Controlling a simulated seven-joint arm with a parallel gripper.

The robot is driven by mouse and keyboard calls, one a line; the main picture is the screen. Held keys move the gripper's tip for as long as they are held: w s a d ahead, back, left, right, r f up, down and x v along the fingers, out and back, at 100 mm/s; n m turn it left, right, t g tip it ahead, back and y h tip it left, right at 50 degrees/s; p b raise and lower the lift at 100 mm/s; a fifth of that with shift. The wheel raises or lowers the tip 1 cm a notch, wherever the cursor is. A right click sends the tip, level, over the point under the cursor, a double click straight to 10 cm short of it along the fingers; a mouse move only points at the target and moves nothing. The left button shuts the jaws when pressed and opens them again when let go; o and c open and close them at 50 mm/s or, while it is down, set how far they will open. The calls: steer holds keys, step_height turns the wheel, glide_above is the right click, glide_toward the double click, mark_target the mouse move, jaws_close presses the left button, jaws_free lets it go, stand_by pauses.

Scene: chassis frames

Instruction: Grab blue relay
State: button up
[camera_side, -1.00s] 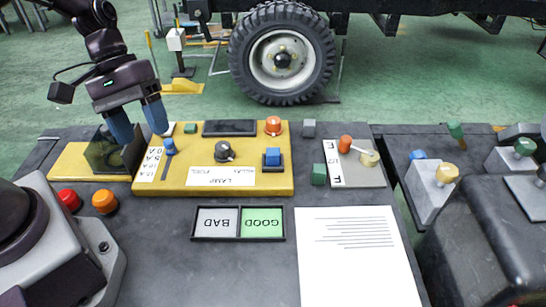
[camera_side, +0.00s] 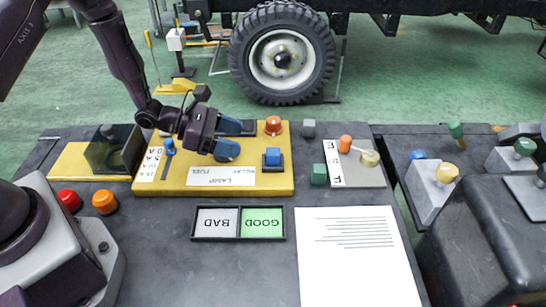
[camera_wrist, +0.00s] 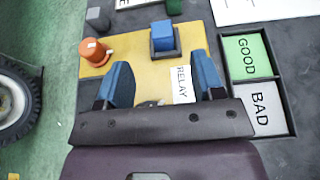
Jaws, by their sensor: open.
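The blue relay (camera_side: 272,156) is a small blue cube seated in a dark socket on the right part of the yellow panel (camera_side: 240,188). It also shows in the wrist view (camera_wrist: 163,36), ahead of my fingers and roughly between their lines. My gripper (camera_side: 238,139) is over the middle of the panel, to the left of the relay and apart from it. Its two blue fingers are spread wide with nothing between them in the wrist view (camera_wrist: 166,85). The panel's knob is mostly hidden by my gripper.
An orange knob (camera_side: 273,125) stands behind the relay. A green cube (camera_side: 318,174) and a grey cube (camera_side: 308,128) are to its right. The BAD/GOOD tray (camera_side: 238,208) lies in front of the panel. A white sheet (camera_side: 358,255) lies front right.

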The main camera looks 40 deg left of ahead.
mark_target(275, 151)
steer(key=x, duration=0.9)
steer(key=shift+d+f, duration=0.15)
steer(key=shift+f, duration=0.05)
steer(key=shift+c, duration=0.3)
steer(key=c, duration=1)
steer(key=shift+r, duration=0.15)
